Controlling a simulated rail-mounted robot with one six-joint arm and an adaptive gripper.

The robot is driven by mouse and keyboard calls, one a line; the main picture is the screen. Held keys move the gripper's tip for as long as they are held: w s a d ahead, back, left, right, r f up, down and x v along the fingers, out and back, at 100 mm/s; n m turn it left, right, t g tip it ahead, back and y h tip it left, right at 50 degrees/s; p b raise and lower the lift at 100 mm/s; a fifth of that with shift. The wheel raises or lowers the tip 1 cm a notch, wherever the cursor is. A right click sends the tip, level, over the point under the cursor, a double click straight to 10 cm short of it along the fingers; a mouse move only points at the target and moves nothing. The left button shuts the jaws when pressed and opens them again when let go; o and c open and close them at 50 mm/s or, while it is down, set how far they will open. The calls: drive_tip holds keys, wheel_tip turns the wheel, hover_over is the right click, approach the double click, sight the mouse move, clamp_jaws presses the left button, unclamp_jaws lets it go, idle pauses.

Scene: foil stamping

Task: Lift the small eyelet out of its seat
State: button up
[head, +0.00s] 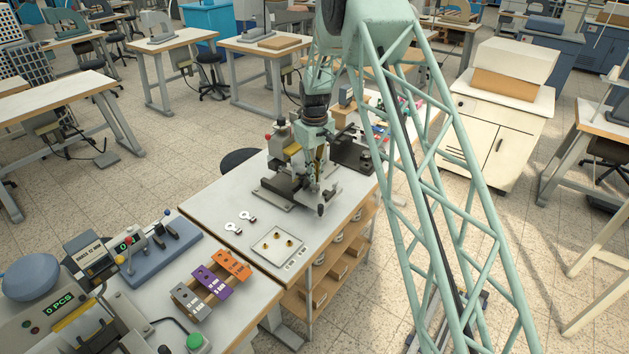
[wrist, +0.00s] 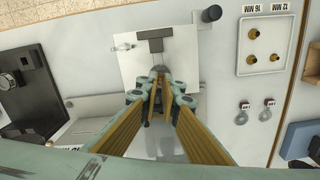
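Several brass-coloured eyelets sit on a pale tray (head: 262,258) on the workbench. In the wrist view, the tray (wrist: 287,25) is at the right, with one eyelet (wrist: 255,33) at the upper left and two more, one at the lower left (wrist: 253,60) and one at the right (wrist: 275,57). Labels reading 16 MM and 12 MM stand along its edge; I cannot tell which eyelet is smallest. My gripper (wrist: 157,73) is well left of the tray, over the pale base plate (wrist: 185,60) of a press. Its fingers converge; the gap between the tips is too small to judge.
The press (head: 284,160) stands behind the tray, with my arm in front of it. Two ring-shaped tags (head: 234,227) lie left of the tray. A dark device (wrist: 35,75) is at the left in the wrist view.

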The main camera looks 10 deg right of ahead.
drive_tip(key=shift+r, duration=0.55)
drive_tip(key=shift+s+r, duration=0.25)
drive_tip(key=shift+s, duration=0.2)
drive_tip(key=s+d+r+b, duration=0.1)
drive_tip(key=s, duration=1.4)
drive_tip(key=shift+d+r, duration=0.2)
drive_tip(key=shift+d, duration=0.15)
drive_tip(key=shift+r+p, duration=0.45)
drive_tip(key=shift+r, duration=1.2)
drive_tip(key=shift+r+p, duration=0.45)
drive_tip(key=shift+r, duration=0.9)
